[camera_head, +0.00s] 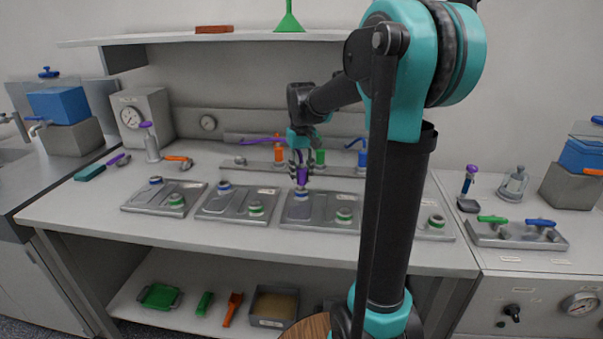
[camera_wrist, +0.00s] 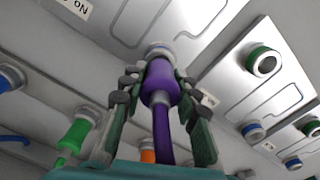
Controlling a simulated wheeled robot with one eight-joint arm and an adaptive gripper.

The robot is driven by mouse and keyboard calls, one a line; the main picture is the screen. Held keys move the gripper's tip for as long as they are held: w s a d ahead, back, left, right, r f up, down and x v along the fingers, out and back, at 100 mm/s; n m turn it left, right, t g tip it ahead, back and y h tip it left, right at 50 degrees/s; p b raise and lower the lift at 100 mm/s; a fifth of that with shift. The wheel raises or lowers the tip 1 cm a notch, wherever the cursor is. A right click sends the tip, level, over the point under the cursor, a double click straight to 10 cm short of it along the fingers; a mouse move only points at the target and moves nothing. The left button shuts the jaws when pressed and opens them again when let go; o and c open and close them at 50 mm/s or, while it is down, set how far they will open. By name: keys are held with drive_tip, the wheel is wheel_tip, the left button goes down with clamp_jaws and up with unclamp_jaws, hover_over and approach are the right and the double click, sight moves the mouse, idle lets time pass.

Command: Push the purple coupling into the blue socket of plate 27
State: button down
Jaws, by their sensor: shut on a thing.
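My gripper (camera_head: 301,170) is shut on the purple coupling (camera_head: 303,176), above the third bench plate (camera_head: 320,213) from the left. In the wrist view, the coupling (camera_wrist: 160,85) stands between the two fingers of my gripper (camera_wrist: 161,80), its purple hose trailing toward the camera. The coupling's front end meets or nearly meets a blue-ringed socket (camera_wrist: 158,48). The same blue socket (camera_head: 301,191) shows directly below the coupling in the head view. Whether the coupling sits inside the socket or only touches it cannot be told. The plate numbers are too small to read.
The same plate has a green-ringed socket (camera_head: 344,214). Similar plates (camera_head: 238,205) lie alongside. Behind my gripper, a rail (camera_head: 260,166) carries orange, green and blue couplings. My arm hides part of the right-hand bench. A shelf (camera_head: 240,37) runs above.

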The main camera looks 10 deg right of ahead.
drive_tip(key=shift+f, duration=0.15)
drive_tip(key=shift+f, duration=0.3)
drive_tip(key=shift+f, duration=0.5)
idle(0.6)
drive_tip(key=c, duration=0.6)
unclamp_jaws()
drive_tip(key=shift+c, duration=0.2)
drive_tip(key=shift+r, duration=0.1)
